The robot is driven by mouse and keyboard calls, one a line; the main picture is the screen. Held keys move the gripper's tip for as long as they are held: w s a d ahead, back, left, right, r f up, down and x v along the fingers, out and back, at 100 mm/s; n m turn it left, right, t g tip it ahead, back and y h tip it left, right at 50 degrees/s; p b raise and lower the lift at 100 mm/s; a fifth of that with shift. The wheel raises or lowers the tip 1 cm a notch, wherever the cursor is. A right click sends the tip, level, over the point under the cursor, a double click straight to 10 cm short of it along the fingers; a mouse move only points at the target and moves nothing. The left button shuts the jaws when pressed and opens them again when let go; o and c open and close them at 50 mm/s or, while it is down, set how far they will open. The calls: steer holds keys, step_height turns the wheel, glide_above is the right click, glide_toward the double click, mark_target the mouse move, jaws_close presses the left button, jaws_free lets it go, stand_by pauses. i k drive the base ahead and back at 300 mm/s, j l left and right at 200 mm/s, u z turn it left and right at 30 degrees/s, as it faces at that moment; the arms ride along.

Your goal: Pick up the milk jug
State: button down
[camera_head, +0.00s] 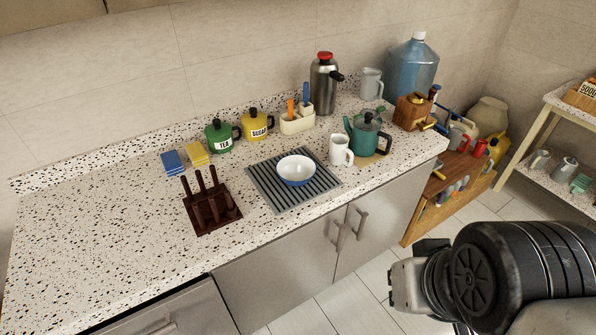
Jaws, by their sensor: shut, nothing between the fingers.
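A small white jug (341,150) with a handle on its right stands upright on the speckled counter, just right of the striped drainer and left of the green teapot. A taller pale grey jug (371,84) stands farther back by the wall, between the steel flask and the big blue water bottle. I cannot tell from labels which one is the milk jug. Part of my arm shows at the lower right, in front of the counter and well apart from both jugs. My gripper's fingers do not show.
A green teapot (368,134) stands close beside the white jug. A white-and-blue bowl (296,170) sits on the drainer (265,186). The counter's left part (95,230) is clear.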

mark_target(338, 150)
steer(key=i+j+z, duration=0.1)
steer(key=i, duration=1)
